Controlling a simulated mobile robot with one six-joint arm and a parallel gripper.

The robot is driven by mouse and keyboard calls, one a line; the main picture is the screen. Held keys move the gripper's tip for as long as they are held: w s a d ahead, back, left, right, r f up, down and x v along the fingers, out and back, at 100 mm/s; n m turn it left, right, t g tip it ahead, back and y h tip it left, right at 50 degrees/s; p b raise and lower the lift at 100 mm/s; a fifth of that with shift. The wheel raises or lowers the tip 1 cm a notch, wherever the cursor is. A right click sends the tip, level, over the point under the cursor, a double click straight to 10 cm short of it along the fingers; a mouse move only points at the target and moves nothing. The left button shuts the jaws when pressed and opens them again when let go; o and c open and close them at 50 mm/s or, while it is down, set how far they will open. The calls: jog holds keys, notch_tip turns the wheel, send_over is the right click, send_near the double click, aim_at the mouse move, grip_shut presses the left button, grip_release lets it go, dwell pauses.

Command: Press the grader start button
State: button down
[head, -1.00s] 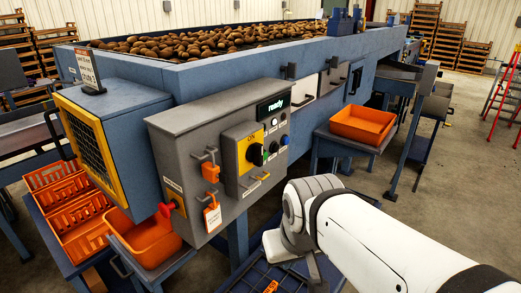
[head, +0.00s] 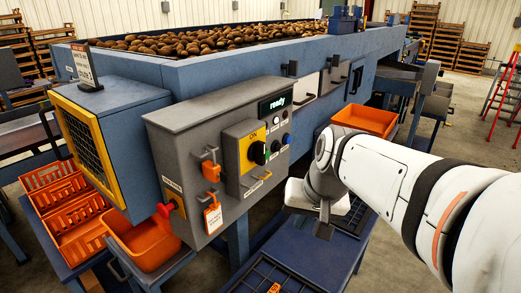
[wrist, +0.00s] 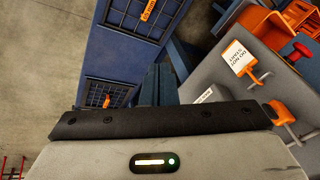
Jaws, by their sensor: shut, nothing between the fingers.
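The grey grader control box (head: 185,140) hangs on the front of the blue grader (head: 230,70). Its display (head: 275,104) reads "ready". A yellow plate marked ON carries a black rotary knob (head: 257,153). Small round buttons, one dark (head: 275,146) and one blue (head: 286,139), sit to its right; their labels are too small to read. My gripper (head: 322,228) is shut and empty, in front of and right of the box, apart from it. Its fingertips are hard to make out. In the wrist view, its body (wrist: 160,150) fills the bottom and the box (wrist: 215,85) shows at right.
An orange lock (head: 211,171) and a hanging tag (head: 213,217) are on the box front. A red knob (head: 165,210) sticks out at its lower left. Orange crates (head: 145,240) stand below left; an orange tray (head: 365,118) sits behind my arm. A blue-framed rack (head: 270,285) lies below.

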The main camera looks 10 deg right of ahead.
jog(key=w+d+r+m+t+y+b, duration=0.1)
jog(key=w+d+m+y+b, duration=0.1)
jog(key=w, duration=1.1)
jog(key=w+d+r+m+t+y+b, duration=0.1)
jog(key=w+d, duration=0.5)
jog(key=w, duration=0.6)
jog(key=m+t+y+b, duration=0.1)
jog(key=m+y+b, duration=0.1)
jog(key=m, duration=0.1)
jog(key=shift+w+d+m, duration=0.3)
jog(key=shift+w, duration=0.05)
jog(key=shift+r, duration=0.1)
jog(key=r+p+x, duration=0.1)
jog(key=x, duration=0.5)
jog(key=w+a+r+p+x, duration=0.1)
jog(key=p+x, duration=0.1)
jog(key=x, duration=0.5)
jog(key=shift+w+a, duration=0.2)
jog(key=shift+w, duration=0.1)
